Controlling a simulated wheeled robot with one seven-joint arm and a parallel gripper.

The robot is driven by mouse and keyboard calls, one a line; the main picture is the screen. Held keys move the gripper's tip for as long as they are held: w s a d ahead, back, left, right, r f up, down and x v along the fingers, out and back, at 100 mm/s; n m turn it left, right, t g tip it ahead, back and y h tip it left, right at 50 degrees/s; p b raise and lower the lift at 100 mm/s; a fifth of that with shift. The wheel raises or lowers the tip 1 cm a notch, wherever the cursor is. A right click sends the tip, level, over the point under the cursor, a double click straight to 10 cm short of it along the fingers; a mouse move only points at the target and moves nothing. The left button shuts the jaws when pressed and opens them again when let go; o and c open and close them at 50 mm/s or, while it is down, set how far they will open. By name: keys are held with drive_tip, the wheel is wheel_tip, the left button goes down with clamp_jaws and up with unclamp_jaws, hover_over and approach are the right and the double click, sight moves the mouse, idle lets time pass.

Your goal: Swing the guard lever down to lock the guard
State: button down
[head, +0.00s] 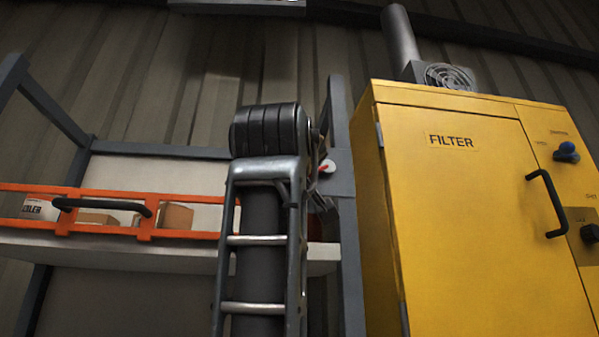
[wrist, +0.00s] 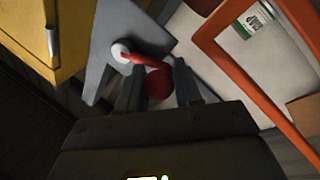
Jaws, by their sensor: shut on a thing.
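The guard lever (wrist: 147,59) is a red bar on a pale round pivot (wrist: 122,50), fixed to the grey rack post (wrist: 113,20). A dark red knob (wrist: 158,86) shows at its free end. My gripper (wrist: 157,76) is shut on this knob, one finger on each side. In the head view the pivot (head: 328,166) and a short red part of the lever show just right of my arm; my arm hides most of my gripper. The lever's exact angle is hard to tell. The guard (head: 185,232) is an orange frame with a black handle across the shelf front.
The yellow filter cabinet (head: 450,220) stands close on the right of the post, with a black handle (head: 547,203) sticking out. Several boxes (head: 175,215) sit on the shelf (head: 180,255) behind the guard. A corrugated wall closes off the back.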

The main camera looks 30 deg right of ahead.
drive_tip(key=shift+s+d+r, duration=0.1)
drive_tip(key=shift+r, duration=0.05)
drive_tip(key=c, duration=0.8)
unclamp_jaws()
drive_tip(key=shift+b+v, duration=1.05)
drive_tip(key=shift+v, duration=2.85)
drive_tip(key=shift+c, duration=0.2)
